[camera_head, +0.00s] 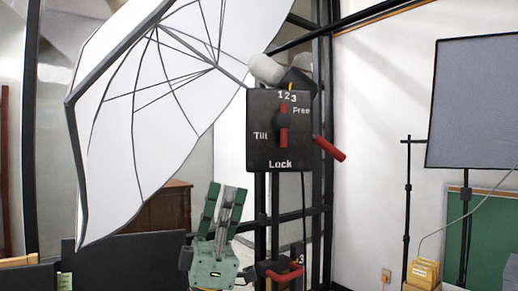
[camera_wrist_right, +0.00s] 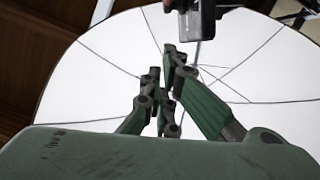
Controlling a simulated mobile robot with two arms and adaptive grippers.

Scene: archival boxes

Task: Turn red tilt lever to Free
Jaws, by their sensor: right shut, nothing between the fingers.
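A black control box (camera_head: 263,158) on a stand carries the white words "Tilt", "Free" and "Lock" and the numbers 1 2 3. A red bar (camera_head: 284,136) stands upright across a dark hub on its face. A second red handle (camera_head: 329,148) sticks out past the right edge, slanting down to the right. I cannot tell which red part is the tilt lever. My right gripper (camera_head: 227,188) is below and left of the box, fingers up, shut and empty, apart from both red parts. In the wrist view, its fingers (camera_wrist_right: 164,62) are below a dark block (camera_wrist_right: 204,20). My left gripper is not in view.
A large white umbrella (camera_head: 120,110) fills the left side, its ribs reaching toward the box. Another red handle (camera_head: 286,276) sits low on the stand. A grey panel (camera_head: 475,100) on a stand and yellow boxes (camera_head: 424,272) are at right. White wall lies between.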

